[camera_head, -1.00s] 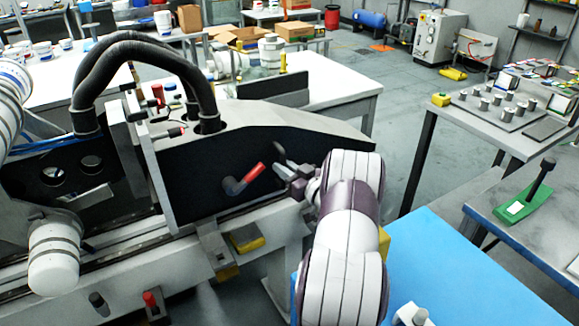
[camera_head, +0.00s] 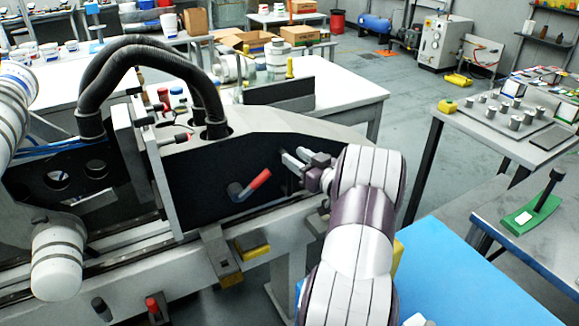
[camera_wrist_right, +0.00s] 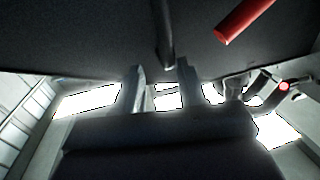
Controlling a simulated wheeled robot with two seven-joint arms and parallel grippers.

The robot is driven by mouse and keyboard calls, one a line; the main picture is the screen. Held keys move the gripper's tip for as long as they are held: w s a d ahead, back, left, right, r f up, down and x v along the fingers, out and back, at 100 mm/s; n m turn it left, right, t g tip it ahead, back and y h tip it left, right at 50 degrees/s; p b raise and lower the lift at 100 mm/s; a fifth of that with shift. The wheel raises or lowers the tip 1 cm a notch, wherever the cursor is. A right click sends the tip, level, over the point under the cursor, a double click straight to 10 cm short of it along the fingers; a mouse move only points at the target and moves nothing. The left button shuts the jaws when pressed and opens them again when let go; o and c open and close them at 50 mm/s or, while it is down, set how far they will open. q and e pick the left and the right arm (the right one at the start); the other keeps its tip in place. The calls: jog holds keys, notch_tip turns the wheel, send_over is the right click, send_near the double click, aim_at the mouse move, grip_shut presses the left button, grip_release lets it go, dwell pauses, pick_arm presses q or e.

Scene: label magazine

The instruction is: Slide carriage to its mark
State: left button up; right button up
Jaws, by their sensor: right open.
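The carriage looks to be the dark-faced housing (camera_head: 215,175) with a pale top, standing on a long rail (camera_head: 185,262). A lever with a red grip (camera_head: 258,180) is on its dark face and tilts up to the right. My right gripper (camera_head: 287,160) is open beside the right part of this face. In the right wrist view, a thin dark bar (camera_wrist_right: 166,40) on the dark face lines up with the gap between my two fingers (camera_wrist_right: 162,88); I cannot tell if they touch it. The red grip (camera_wrist_right: 243,20) is at upper right there. My left gripper is not in view.
Black hoses (camera_head: 150,62) arch over the carriage. A yellow block (camera_head: 252,246) and a red-topped peg (camera_head: 152,305) are along the rail's front. A blue surface (camera_head: 450,275) lies right of my right arm. A grey table (camera_head: 490,135) with metal cylinders stands farther right.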

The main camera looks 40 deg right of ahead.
jog(key=s+d+r, duration=0.1)
jog(key=s+r, duration=0.4)
jog(key=s, duration=0.3)
jog(key=shift+s+d, duration=0.35)
jog(key=shift+d, duration=0.05)
jog(key=shift+r, duration=0.1)
